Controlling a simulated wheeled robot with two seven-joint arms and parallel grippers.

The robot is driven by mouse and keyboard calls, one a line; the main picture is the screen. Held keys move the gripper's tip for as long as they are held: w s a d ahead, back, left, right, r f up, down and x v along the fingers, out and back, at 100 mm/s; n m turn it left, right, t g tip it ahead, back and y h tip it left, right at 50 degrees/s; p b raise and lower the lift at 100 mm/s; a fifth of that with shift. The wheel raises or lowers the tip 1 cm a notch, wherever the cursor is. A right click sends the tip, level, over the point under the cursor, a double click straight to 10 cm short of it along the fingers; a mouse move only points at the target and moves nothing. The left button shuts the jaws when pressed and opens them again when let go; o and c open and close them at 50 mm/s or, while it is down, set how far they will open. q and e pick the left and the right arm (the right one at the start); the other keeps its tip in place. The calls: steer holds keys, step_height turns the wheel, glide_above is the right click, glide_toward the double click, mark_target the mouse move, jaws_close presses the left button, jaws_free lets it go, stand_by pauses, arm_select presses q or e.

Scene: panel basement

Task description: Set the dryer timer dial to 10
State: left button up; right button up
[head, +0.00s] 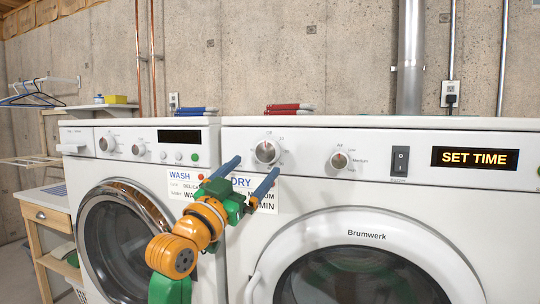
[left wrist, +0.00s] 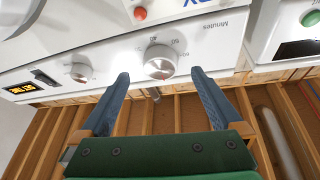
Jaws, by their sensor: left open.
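The timer dial (head: 266,151) is a round silver knob on the left of the white dryer's (head: 400,145) front panel. In the left wrist view the dial (left wrist: 160,62) appears turned over, with "Minutes" and small numbers around it. I cannot read its setting. The dryer display (head: 475,158) reads "SET TIME". My left gripper (head: 256,166) is open and empty, with its two blue fingers pointing up toward the dial. In the left wrist view its fingertips (left wrist: 160,75) lie either side of the dial, apparently short of it. My right gripper is out of view.
A second dryer dial (head: 340,160) and a black switch (head: 400,160) sit right of the timer. The washer (head: 150,145) stands close on the left. A sign reading "DRY" (head: 247,184) is behind the gripper. Red folded items (head: 289,108) lie on the dryer top.

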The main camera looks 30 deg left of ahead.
mark_target(264, 153)
arm_select(q)
steer(key=shift+w+r+p, duration=0.75)
steer(key=shift+w+r, duration=0.2)
steer(key=shift+r, duration=0.3)
steer(key=shift+w, duration=0.95)
steer(key=shift+w+a+f, duration=0.1)
steer(key=shift+w, duration=0.1)
steer(key=shift+s, duration=0.2)
steer(key=c, duration=1.4)
steer(key=shift+o, duration=0.2)
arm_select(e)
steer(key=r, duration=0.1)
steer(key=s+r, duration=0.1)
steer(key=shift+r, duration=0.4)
